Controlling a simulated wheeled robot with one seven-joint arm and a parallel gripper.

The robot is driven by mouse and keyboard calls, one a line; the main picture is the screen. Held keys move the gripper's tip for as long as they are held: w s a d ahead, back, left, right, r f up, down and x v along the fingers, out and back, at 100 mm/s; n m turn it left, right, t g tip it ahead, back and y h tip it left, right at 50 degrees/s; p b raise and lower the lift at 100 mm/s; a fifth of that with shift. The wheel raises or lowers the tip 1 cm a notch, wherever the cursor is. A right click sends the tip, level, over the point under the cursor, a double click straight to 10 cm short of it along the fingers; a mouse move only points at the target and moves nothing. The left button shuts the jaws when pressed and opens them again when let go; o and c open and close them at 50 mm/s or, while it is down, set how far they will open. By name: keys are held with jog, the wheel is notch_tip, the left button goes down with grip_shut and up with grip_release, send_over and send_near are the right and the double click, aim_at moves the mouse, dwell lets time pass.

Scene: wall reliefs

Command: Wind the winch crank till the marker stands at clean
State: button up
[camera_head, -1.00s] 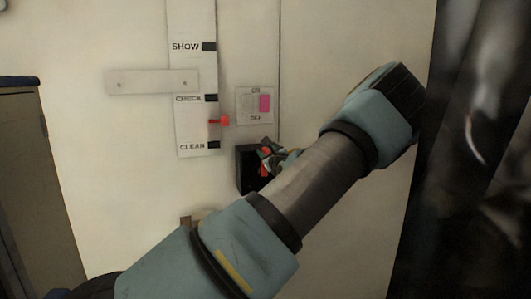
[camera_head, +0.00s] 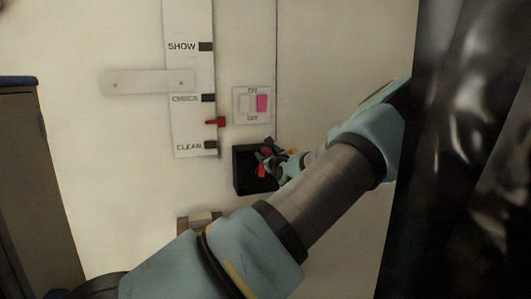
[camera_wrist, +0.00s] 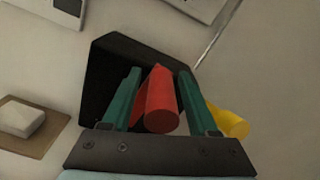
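A white scale board (camera_head: 188,120) on the wall reads SHOW, CHECK and CLEAN from top to bottom. Its red marker (camera_head: 216,122) stands about midway between CHECK and CLEAN. Below it to the right is the black winch housing (camera_head: 242,172). The red crank handle (camera_wrist: 161,108) sticks out towards the wrist camera; in the head view it is small and partly covered (camera_head: 262,170). My gripper (camera_wrist: 160,85) has its green fingers on either side of the handle, with narrow gaps visible. The crank arm is mostly hidden.
An ON/OFF switch plate (camera_head: 252,105) with a pink part sits just above the housing. A yellow part (camera_wrist: 235,123) lies right of my gripper. A cabinet (camera_head: 35,190) stands at left and a dark glossy surface (camera_head: 455,150) fills the right.

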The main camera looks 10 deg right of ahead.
jog(key=shift+r, duration=0.1)
jog(key=s+d+b, duration=0.1)
jog(key=s+b, duration=0.2)
jog(key=s, duration=0.4)
jog(key=shift+s+d, duration=0.15)
